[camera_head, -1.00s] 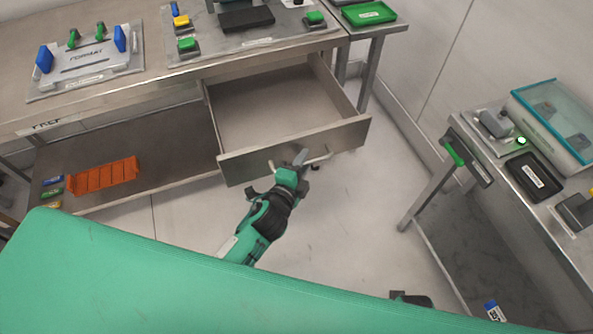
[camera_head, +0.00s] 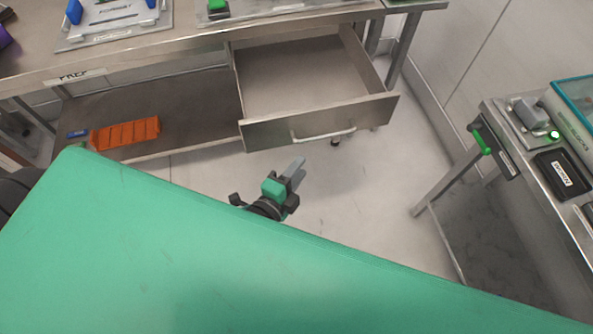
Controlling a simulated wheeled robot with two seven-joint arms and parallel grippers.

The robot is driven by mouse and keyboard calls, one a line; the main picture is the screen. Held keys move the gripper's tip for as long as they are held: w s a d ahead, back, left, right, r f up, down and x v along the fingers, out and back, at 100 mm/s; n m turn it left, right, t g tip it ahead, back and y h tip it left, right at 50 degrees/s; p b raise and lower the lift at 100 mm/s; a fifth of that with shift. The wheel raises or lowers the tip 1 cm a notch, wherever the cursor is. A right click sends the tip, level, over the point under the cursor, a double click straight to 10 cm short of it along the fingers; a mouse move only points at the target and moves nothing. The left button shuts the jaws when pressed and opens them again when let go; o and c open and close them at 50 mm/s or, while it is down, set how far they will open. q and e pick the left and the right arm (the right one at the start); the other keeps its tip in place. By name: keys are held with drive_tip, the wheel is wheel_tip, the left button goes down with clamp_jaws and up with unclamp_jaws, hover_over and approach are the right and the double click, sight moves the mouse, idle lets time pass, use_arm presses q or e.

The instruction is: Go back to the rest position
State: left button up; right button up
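My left gripper (camera_head: 292,172) shows in the head view below the open drawer, over the floor. It is apart from the drawer's handle (camera_head: 325,136). Its grey fingers lie close together, and I see nothing held between them. The drawer (camera_head: 305,85) stands pulled out from the prep table and looks empty. My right gripper is not in view. My own green body covers the lower part of the view and hides most of the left arm.
The prep table (camera_head: 160,55) stands at the back, with an orange rack (camera_head: 126,132) on its lower shelf. A side table (camera_head: 520,165) with a black tray (camera_head: 562,174) stands at the right. The floor (camera_head: 370,190) between them is clear.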

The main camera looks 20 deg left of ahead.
use_arm(q)
drive_tip(key=shift+s, duration=0.1)
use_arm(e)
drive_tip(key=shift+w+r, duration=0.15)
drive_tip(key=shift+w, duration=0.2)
